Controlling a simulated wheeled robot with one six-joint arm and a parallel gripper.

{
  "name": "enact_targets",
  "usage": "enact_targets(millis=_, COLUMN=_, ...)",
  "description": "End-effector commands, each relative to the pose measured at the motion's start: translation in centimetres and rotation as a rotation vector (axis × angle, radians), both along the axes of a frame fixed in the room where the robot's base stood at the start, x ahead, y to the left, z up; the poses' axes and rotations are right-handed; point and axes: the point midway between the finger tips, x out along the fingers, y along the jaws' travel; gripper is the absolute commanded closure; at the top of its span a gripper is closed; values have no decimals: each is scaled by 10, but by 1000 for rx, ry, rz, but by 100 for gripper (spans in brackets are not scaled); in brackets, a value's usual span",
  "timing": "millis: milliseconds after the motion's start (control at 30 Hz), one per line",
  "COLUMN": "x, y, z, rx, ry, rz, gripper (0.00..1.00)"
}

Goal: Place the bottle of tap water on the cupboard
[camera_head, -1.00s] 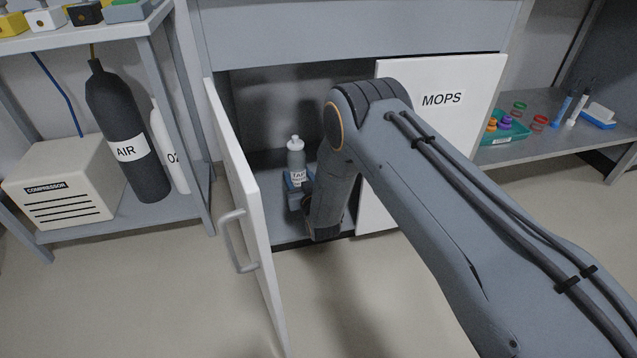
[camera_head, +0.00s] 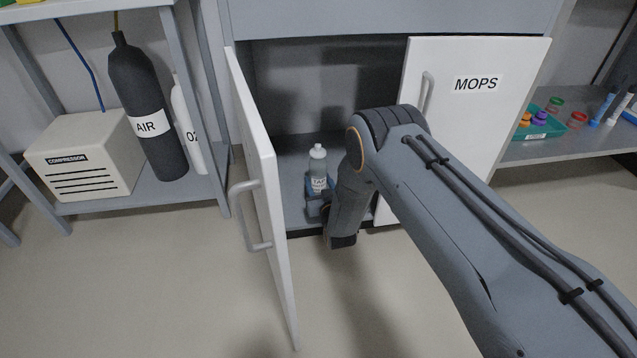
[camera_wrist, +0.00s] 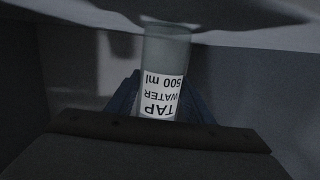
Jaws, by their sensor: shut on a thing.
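The bottle of tap water (camera_head: 318,166) is grey with a white cap and a white label. It stands upright in my gripper (camera_head: 318,197) at the open front of the cupboard (camera_head: 297,222), low over or at its floor. I cannot tell whether its base touches the floor. In the wrist view the bottle (camera_wrist: 166,52) appears upside down, its label reading TAP WATER 500 ml, between the blue fingers of my gripper (camera_wrist: 158,105), which are shut on it. My wrist hides part of the cupboard's inside.
The cupboard's left door (camera_head: 262,190) stands open towards me. The right door (camera_head: 480,100), labelled MOPS, is shut. A shelf rack with a compressor (camera_head: 85,160) and an AIR cylinder (camera_head: 147,110) is at left. A shelf with a green tray (camera_head: 541,127) is at right.

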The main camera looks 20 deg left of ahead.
Motion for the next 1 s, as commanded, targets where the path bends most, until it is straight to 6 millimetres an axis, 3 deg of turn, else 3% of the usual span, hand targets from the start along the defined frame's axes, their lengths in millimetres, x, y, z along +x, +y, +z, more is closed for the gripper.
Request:
enact_targets(millis=33, x=0, y=0, z=-2, rx=0, ry=0, rz=0, gripper=75)
enact_targets(millis=67, x=0, y=0, z=-2, rx=0, ry=0, rz=0, gripper=50)
enact_targets(millis=167, x=0, y=0, z=-2, rx=0, ry=0, rz=0, gripper=34)
enact_targets(millis=567, x=-4, y=-3, z=2, rx=-1, ry=2, rz=0, gripper=34)
enact_targets(millis=1000, x=-70, y=-51, z=13, rx=-2, ry=2, rz=0, gripper=34)
